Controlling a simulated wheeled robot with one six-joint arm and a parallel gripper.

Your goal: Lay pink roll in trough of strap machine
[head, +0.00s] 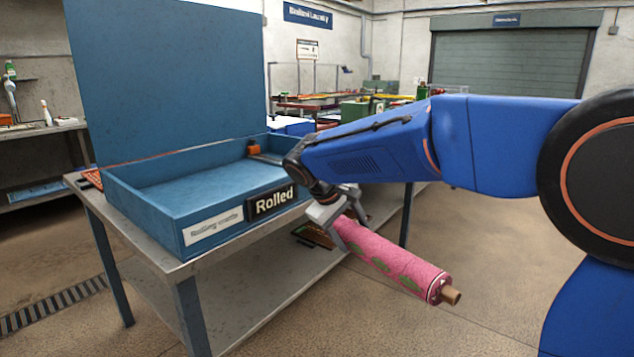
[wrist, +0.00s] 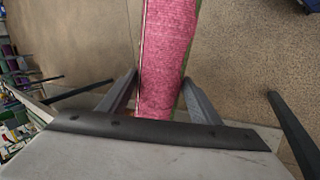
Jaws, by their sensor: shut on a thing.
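The pink roll (head: 393,262) is a rolled rug with green patches, a white-rimmed end and a brown core sticking out. My gripper (head: 340,218) is shut on the pink roll near its far end and holds it in the air, in front and right of the table. The roll slants down toward the lower right. In the wrist view the pink roll (wrist: 167,55) runs up from between the two grey fingers of my gripper (wrist: 161,97). I do not see a strap machine or trough that I can make out.
A blue tray (head: 210,186) with a "Rolled" sign (head: 271,202) and a tall blue back panel (head: 170,80) stands on a grey table (head: 150,262). A floor drain (head: 50,305) lies at the left. The floor at the right (head: 490,240) is open. A shutter door (head: 510,65) is at the back.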

